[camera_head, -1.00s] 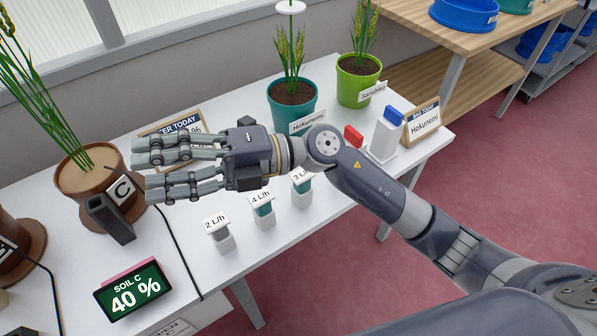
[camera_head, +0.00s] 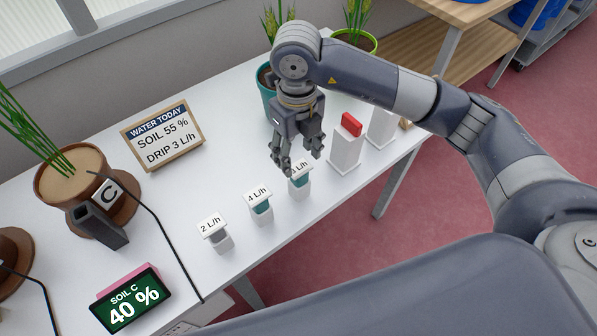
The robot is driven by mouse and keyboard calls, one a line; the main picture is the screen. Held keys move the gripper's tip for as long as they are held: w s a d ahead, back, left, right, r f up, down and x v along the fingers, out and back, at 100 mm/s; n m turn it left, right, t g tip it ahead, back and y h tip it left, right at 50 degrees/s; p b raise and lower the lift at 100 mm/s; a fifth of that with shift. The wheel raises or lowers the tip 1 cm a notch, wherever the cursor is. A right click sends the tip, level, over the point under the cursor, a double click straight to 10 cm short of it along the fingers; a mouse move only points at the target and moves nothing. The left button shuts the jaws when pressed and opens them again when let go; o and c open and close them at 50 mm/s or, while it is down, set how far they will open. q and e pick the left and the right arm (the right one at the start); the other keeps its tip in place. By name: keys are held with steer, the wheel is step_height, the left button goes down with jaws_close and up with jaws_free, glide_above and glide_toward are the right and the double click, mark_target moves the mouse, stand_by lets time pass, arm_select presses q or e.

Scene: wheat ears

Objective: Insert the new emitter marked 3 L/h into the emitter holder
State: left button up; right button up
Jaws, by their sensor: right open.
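The emitter marked 3 L/h (camera_head: 300,181) stands in its small stand at the right end of a row of three on the white table. Its label is partly hidden by my gripper. My right gripper (camera_head: 294,168) points down, open, with its fingertips just above and around the top of this emitter; I cannot tell whether they touch it. The dark emitter holder (camera_head: 101,227) leans in front of pot C (camera_head: 72,182) at the left. I cannot see into its opening. My left gripper is not in view.
Emitters marked 4 L/h (camera_head: 260,207) and 2 L/h (camera_head: 215,233) stand beside it. A white stand with a red block (camera_head: 351,124) is at right. A sign (camera_head: 163,136) reads soil 55 %, drip 3 L/h. A soil display (camera_head: 132,300) and black tubing are at front left.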

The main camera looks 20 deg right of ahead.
mark_target(299, 169)
steer(key=shift+f, duration=0.95)
steer(key=f, duration=0.1)
steer(key=f+p, duration=0.1)
steer(key=f, duration=0.1)
steer(key=f+p, duration=0.1)
steer(key=shift+w+d+f, duration=0.1)
steer(key=shift+d+f, duration=0.2)
steer(key=shift+f, duration=0.4)
steer(key=c, duration=1.2)
